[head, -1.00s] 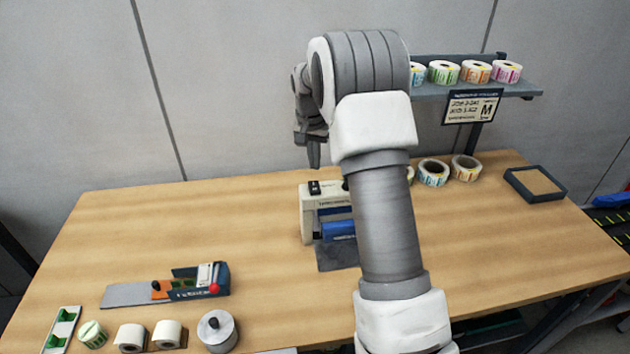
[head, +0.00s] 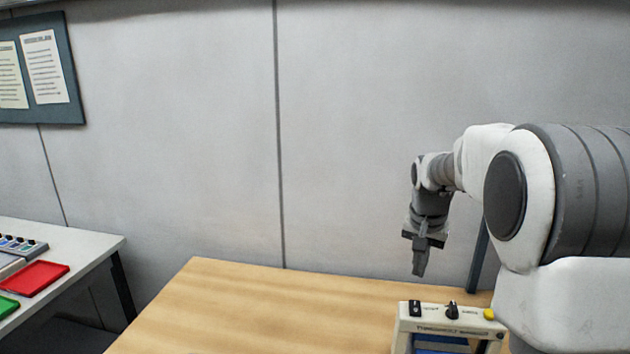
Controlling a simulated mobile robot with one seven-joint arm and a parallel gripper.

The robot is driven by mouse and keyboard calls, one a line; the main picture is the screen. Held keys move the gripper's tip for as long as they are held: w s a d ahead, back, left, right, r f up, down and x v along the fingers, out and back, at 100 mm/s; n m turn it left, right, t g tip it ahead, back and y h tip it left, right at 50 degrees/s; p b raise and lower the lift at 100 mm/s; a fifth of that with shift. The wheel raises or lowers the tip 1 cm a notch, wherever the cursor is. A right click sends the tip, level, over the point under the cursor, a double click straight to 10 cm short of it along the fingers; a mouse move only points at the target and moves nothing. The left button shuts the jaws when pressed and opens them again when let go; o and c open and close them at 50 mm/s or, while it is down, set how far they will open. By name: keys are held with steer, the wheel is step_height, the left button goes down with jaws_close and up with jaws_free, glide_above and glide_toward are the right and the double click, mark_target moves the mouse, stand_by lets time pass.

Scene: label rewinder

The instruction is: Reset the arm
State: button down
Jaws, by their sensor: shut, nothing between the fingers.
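My gripper (head: 420,270) hangs from my bent arm, pointing down, in the right half of the head view. It is shut and empty. It is in the air above the wooden table (head: 260,310), above and behind the label rewinder (head: 450,322). The rewinder is a cream-coloured machine with black knobs, a yellow button and a blue part, at the bottom right. Its lower part is cut off by the frame, and my arm stands close to its right side in the picture.
A side table (head: 70,240) at the left holds a red tray (head: 35,277), a green tray (head: 8,305) and a box of small coloured items (head: 20,245). A board with papers (head: 40,70) hangs on the grey wall. The wooden table's visible left part is bare.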

steer(key=s+a+r+n+t, duration=0.1)
steer(key=s+a+r+n, duration=0.15)
steer(key=s, duration=0.55)
steer(key=s+a+r+n+t, duration=0.1)
steer(key=s+a+r, duration=0.25)
steer(key=s, duration=0.45)
steer(key=s+a+f+n+t+y+b, duration=0.1)
steer(key=s+a+f+n, duration=0.1)
steer(key=s, duration=1.1)
steer(key=shift+s+a+f+n+b, duration=0.2)
steer(key=shift+n+b, duration=0.1)
steer(key=shift+n, duration=0.15)
